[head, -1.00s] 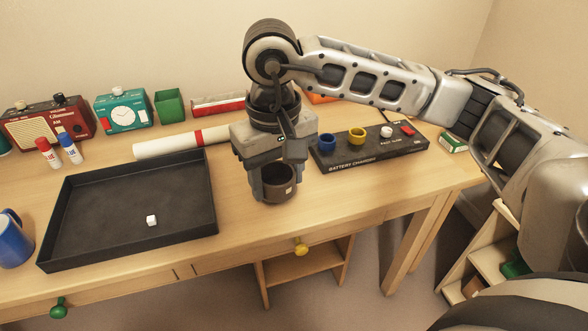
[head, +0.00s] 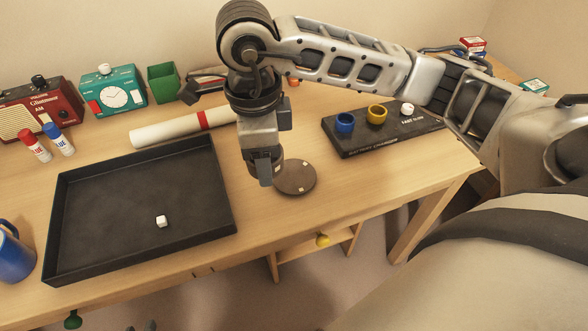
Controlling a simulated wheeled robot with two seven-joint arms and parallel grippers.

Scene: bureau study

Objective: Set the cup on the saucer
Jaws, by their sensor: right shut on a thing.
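The brown saucer (head: 297,182), a flat round disc with small light marks, lies on the desk between the tray and the battery charger. My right gripper (head: 264,168) points down at the saucer's left edge, its jaws shut on the cup. The brown cup (head: 279,167) is mostly hidden behind the fingers; only a sliver shows at their right. I cannot tell whether the cup touches the saucer. Two small dark tips at the bottom edge may be my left gripper (head: 141,327); too little shows to tell its state.
A black tray (head: 228,200) holding a small white cube (head: 162,221) lies left of the gripper. A white roll with a red band (head: 170,130) lies behind. The battery charger (head: 385,135) stands right. A blue mug (head: 14,255) is far left. Desk right of the saucer is clear.

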